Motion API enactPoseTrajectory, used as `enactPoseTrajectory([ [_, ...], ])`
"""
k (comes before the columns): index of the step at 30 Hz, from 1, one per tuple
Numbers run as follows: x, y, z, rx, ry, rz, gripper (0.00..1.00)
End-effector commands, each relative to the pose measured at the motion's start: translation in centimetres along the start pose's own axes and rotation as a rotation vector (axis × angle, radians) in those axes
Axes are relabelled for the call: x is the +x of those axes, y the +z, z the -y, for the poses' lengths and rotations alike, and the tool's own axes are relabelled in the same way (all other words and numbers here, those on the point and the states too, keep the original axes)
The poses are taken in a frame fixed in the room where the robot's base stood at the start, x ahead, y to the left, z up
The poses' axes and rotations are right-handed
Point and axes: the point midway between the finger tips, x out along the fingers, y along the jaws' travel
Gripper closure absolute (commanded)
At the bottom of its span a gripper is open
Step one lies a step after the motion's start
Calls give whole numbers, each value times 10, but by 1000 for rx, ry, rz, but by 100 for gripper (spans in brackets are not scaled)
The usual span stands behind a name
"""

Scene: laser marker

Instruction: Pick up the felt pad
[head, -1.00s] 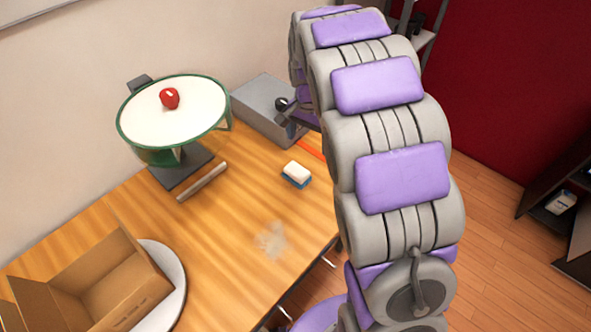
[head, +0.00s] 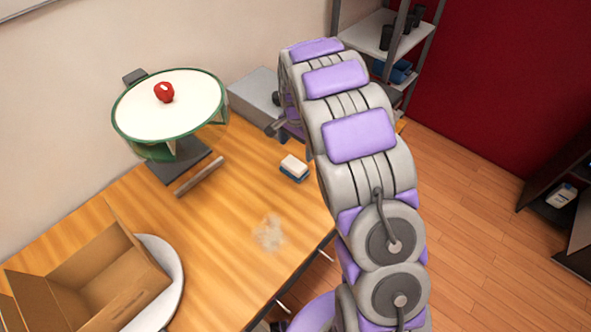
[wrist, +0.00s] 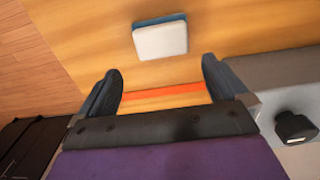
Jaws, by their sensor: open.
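The felt pad (head: 293,167) is a small block with a white top and a blue lower layer. It lies on the wooden table near the right edge, in front of the grey box. In the wrist view the pad (wrist: 160,40) is at the top centre, beyond the fingertips and between their lines. My gripper (wrist: 160,72) is open and empty, with a dark finger on each side, apart from the pad. In the head view my gripper is mostly hidden behind my arm, near the grey box.
A grey box (head: 256,95) with a dark knob stands behind the pad; the knob (wrist: 296,128) is close to my right finger in the wrist view. A green-rimmed round stand (head: 200,100) holds a red object. An open cardboard box (head: 100,285) is at front left. Bare table lies around the pad.

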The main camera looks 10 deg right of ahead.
Motion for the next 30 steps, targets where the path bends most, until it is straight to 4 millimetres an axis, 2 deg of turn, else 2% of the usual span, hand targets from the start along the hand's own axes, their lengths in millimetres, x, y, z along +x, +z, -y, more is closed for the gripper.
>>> enactPoseTrajectory([
  [1,12,1,0,-1,2,1,0],
  [3,20,1,0,-1,2,1,0],
  [11,36,2,1,-1,0,-1,0],
  [19,75,2,0,-1,1,2,0],
  [27,77,4,0,-1,0,0,0],
  [30,77,3,1,-1,0,0,10],
])
